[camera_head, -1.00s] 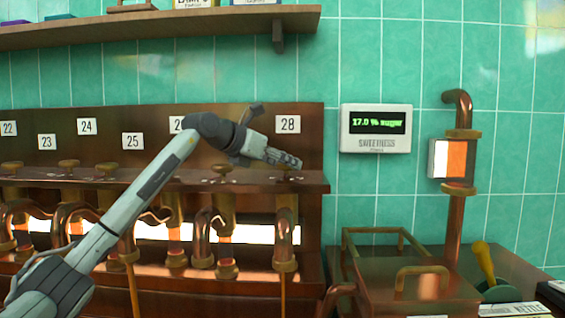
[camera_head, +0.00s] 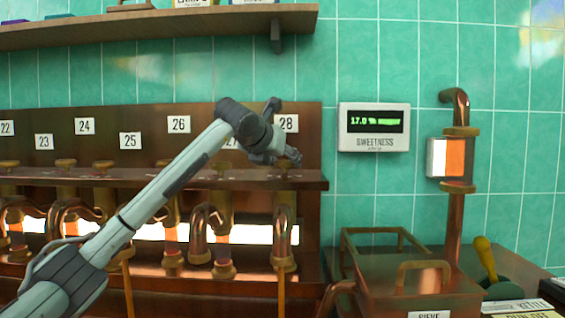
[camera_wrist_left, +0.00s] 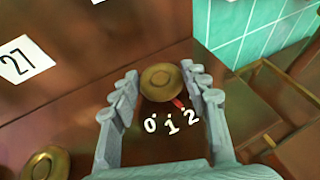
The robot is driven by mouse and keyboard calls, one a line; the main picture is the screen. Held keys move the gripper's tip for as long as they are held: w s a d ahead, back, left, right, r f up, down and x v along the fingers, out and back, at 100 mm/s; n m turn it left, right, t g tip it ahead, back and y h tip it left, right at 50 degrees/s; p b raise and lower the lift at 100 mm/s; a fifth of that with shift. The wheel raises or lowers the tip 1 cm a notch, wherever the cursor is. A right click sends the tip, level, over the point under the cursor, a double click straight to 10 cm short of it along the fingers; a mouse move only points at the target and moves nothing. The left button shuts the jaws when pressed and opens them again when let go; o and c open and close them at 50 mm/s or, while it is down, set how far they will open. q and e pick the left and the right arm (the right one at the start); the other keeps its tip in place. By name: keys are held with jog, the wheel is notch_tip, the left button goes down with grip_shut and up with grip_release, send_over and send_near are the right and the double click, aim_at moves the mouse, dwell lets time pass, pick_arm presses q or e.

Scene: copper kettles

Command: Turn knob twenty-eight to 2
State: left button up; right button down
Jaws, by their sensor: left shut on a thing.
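Knob twenty-eight is a round brass knob (camera_wrist_left: 161,82) with a red pointer, seen in the left wrist view above the marks 0, 1 and 2. The red pointer is directed at or very near the mark 2 (camera_wrist_left: 191,118). My left gripper (camera_head: 288,158) is at this knob below the 28 label (camera_head: 286,124) in the head view. Its two grey fingers stand on either side of the knob and are shut on it. In the head view the gripper hides most of the knob. My right gripper is in neither view.
A neighbouring brass knob (camera_wrist_left: 45,164) lies near the 27 label (camera_wrist_left: 22,61). The sweetness display (camera_head: 375,127) reads 17.0. A shelf (camera_head: 150,28) runs above. Copper pipes (camera_head: 281,238) hang below the ledge, and a brown box labelled sieve (camera_head: 400,285) stands at right.

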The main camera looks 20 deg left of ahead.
pick_arm(q)
jog(key=o, duration=1.2)
jog(key=shift+c, duration=0.2)
jog(key=v, duration=1.2)
